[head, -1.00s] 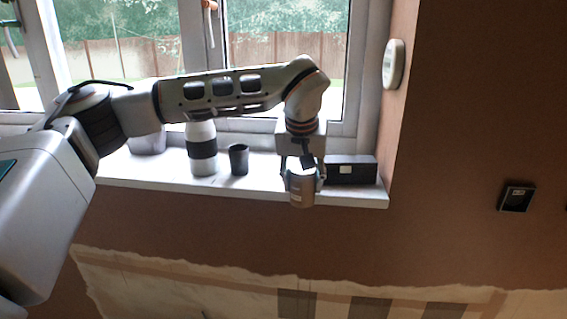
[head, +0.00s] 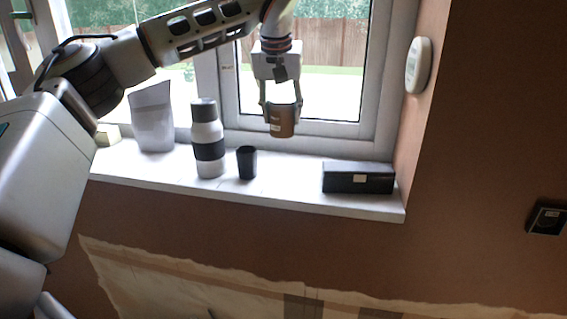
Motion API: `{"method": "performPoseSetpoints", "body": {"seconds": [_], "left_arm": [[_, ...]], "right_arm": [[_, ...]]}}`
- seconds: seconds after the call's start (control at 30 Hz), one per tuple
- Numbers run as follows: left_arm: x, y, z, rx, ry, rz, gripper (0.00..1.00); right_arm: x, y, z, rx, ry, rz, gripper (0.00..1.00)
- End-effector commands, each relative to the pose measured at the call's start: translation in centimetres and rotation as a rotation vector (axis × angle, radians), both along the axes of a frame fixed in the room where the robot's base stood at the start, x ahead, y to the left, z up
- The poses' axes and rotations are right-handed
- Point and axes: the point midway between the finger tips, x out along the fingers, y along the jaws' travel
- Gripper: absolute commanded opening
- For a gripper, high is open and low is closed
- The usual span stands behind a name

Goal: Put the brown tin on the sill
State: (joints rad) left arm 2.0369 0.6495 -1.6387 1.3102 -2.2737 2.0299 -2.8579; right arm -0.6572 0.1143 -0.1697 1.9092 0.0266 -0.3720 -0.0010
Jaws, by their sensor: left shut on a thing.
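The brown tin (head: 281,123) is a small brown cylinder with a pale label, held upright in my left gripper (head: 281,108). The gripper points down, with a finger on each side of the tin. The tin shows against the window, above the white sill (head: 285,190), with a visible gap below it. The sill runs along the bottom of the window. My right gripper is not in the head view.
On the sill stand a pale bag-like container (head: 153,118), a white bottle with dark bands (head: 208,140), a black cup (head: 247,163) and a black box (head: 358,178). The sill between cup and box is clear. A small yellowish block (head: 107,135) is far left.

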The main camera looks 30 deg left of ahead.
Motion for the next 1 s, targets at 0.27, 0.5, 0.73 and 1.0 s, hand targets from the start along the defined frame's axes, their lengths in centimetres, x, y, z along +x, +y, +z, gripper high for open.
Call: {"method": "performPoseSetpoints", "body": {"seconds": [0.27, 0.5, 0.73, 1.0], "left_arm": [[0.0, 0.0, -6.7, -0.001, 0.001, -0.001, 0.14], [0.0, 0.0, -9.2, -0.001, -0.002, 0.001, 0.14], [0.0, 0.0, -11.3, -0.001, 0.0, -0.001, 0.14], [0.0, -0.1, -13.0, -0.001, -0.005, 0.0, 0.14]], "right_arm": [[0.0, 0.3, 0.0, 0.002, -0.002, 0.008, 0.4], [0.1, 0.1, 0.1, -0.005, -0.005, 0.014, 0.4], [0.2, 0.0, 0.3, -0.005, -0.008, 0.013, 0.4], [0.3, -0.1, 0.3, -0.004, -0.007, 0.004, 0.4]]}}
